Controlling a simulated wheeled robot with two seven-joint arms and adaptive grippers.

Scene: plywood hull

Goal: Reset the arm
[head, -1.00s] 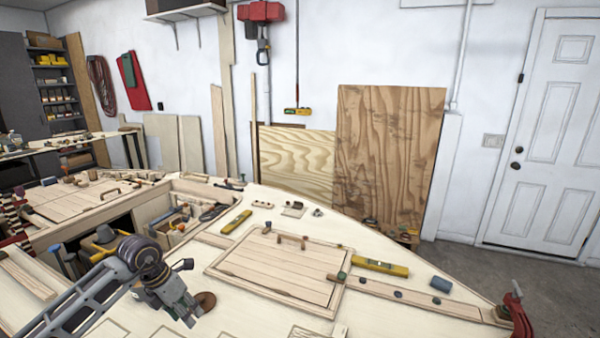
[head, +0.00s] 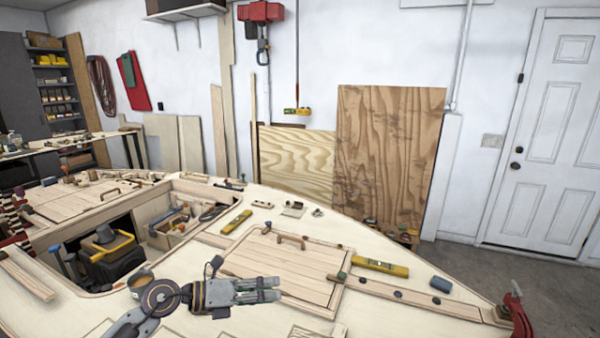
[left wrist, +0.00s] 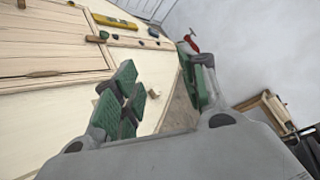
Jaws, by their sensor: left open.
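My left arm comes in at the lower left of the head view. Its gripper (head: 277,290) points right, over the pale plywood deck (head: 210,329) in front of the hatch panel (head: 280,267). In the left wrist view the fingers (left wrist: 160,95) have green pads, stand apart, and have nothing between them. My right gripper is in neither view.
A yellow level (head: 380,266) and a blue cylinder (head: 441,285) lie right of the hatch. A red clamp (head: 515,310) sits at the deck's right end. An open compartment at the left holds a black and yellow tool bag (head: 108,252).

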